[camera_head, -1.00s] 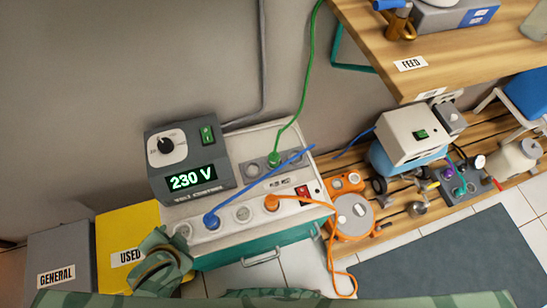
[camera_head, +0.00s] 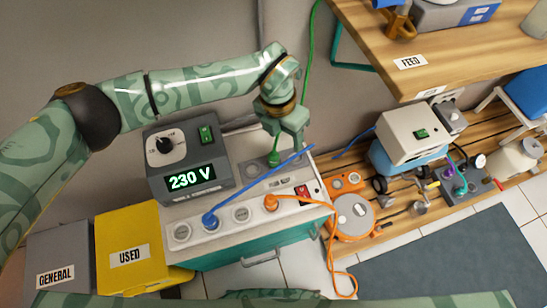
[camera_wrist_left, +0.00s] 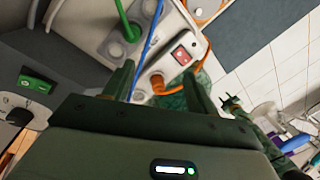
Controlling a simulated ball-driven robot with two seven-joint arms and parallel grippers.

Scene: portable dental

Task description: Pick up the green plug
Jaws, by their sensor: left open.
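The green plug (camera_head: 273,158) sits in a grey socket at the back of the white top of the power box, with its green cable rising from it. My left gripper (camera_head: 286,140) hangs just above and beside it, partly covering the plug and cable in the head view. In the left wrist view the plug (camera_wrist_left: 130,32) shows beyond the fingertips, outside the gap of the open, empty left gripper (camera_wrist_left: 160,82). My right gripper cannot be made out in the head view.
A blue cable (camera_head: 265,177) runs close by, from a blue plug (camera_head: 211,221). An orange plug (camera_head: 271,203) and red switch (camera_head: 302,191) are nearby. The voltage unit (camera_head: 187,165) stands left of the gripper. A wooden table (camera_head: 440,40) stands at upper right.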

